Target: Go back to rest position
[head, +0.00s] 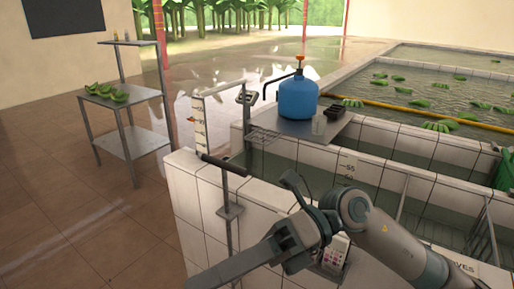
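My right arm comes in from the lower right, bends over the white tiled wall, and its far link runs down to the bottom edge left of centre. My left arm and gripper are not in view. No held object shows.
A white tiled tank wall (200,205) stands close under my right arm. A metal stand (229,190) with a scale rises beside it. A blue tank (298,97) sits on a metal shelf. Green fruit (107,92) lies on a steel table (143,141) at left. The left floor (60,200) is clear.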

